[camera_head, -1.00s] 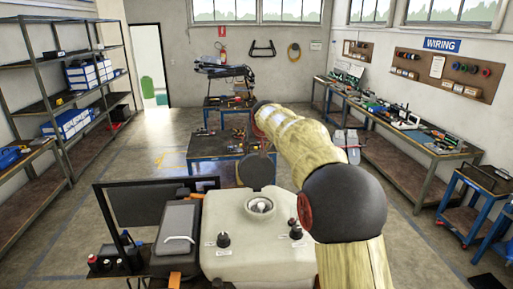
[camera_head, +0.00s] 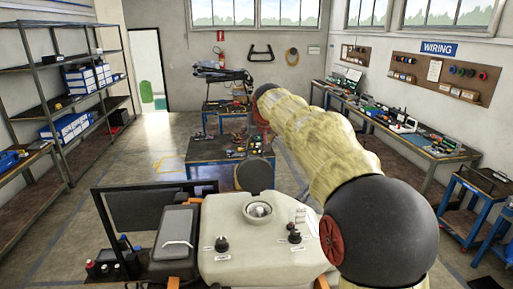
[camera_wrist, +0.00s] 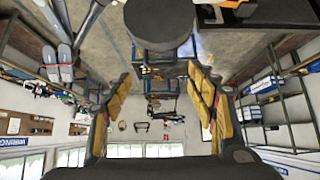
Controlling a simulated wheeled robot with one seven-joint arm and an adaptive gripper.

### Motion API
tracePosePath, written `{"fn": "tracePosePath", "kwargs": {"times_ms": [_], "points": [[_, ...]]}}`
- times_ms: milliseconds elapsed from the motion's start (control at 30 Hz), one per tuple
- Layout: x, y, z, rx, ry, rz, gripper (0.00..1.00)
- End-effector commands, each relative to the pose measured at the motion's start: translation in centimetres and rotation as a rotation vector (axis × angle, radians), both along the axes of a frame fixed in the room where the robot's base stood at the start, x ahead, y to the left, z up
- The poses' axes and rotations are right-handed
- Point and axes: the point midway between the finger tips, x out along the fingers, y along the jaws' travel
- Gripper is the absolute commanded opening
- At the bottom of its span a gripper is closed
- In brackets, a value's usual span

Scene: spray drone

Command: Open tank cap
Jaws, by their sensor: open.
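The white tank (camera_head: 232,255) stands at the bottom middle of the head view, with a round filler opening (camera_head: 259,210) in its top. A dark round cap (camera_head: 254,174) stands raised behind the opening, apart from its rim. In the upside-down wrist view, a dark round piece that looks like the cap (camera_wrist: 158,27) fills the top middle. My gripper (camera_wrist: 157,76) is open and empty there, its yellow-and-black fingers wide apart, with the dark piece beyond the tips.
Dark knobs (camera_head: 221,244) stand on the tank top. A dark grey box (camera_head: 176,233) and an upright black panel (camera_head: 150,207) are to its left. A blue workbench (camera_head: 215,150) stands behind, with shelves left and a long bench right. Open floor lies between.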

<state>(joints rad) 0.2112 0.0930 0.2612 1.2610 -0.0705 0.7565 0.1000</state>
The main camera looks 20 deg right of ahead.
Motion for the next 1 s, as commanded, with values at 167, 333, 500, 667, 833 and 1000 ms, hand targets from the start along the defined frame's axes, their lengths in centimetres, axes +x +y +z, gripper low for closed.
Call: {"fn": "tracePosePath", "kwargs": {"times_ms": [167,333,500,667,833,1000], "points": [[-1.3,0.4,1.3,0.000,0.001,0.000,0.57],[-1.6,0.4,1.6,0.001,0.002,0.000,0.57],[-1.6,0.4,1.6,0.001,0.002,0.000,0.57],[-1.6,0.4,1.6,0.001,0.002,0.000,0.57],[-1.8,0.5,1.1,-0.005,0.019,0.010,0.57],[-3.8,1.0,-3.9,0.013,0.114,0.021,0.57]]}}
